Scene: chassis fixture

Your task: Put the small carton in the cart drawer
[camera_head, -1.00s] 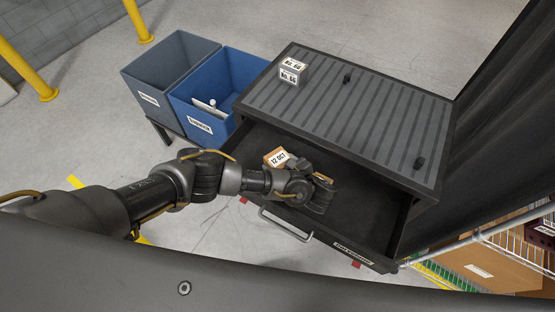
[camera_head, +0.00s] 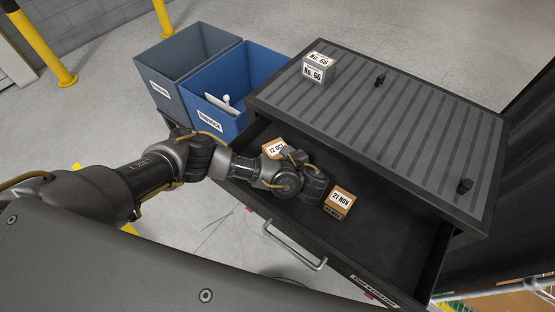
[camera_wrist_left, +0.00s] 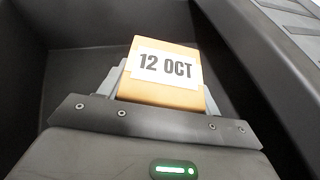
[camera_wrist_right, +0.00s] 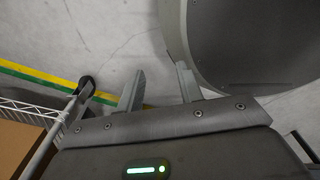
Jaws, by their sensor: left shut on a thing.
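An orange-brown carton (camera_head: 274,149) labelled "12 OCT" is at the left end of the open cart drawer (camera_head: 385,235). My left gripper (camera_head: 287,156) is shut on it; in the left wrist view the carton (camera_wrist_left: 165,92) sits between the fingers, with dark drawer walls around. I cannot tell whether it touches the drawer floor. A second carton (camera_head: 340,200), labelled "21 NOV", lies in the drawer just right of my left wrist. My right gripper (camera_wrist_right: 158,88) shows only in the right wrist view, open and empty above the floor.
A grey "No. 66" box (camera_head: 318,70) stands on the ribbed cart top (camera_head: 400,120). A blue bin (camera_head: 240,75) and a grey bin (camera_head: 185,65) stand left of the cart. The drawer's right part is empty. A wire rack (camera_wrist_right: 30,110) shows in the right wrist view.

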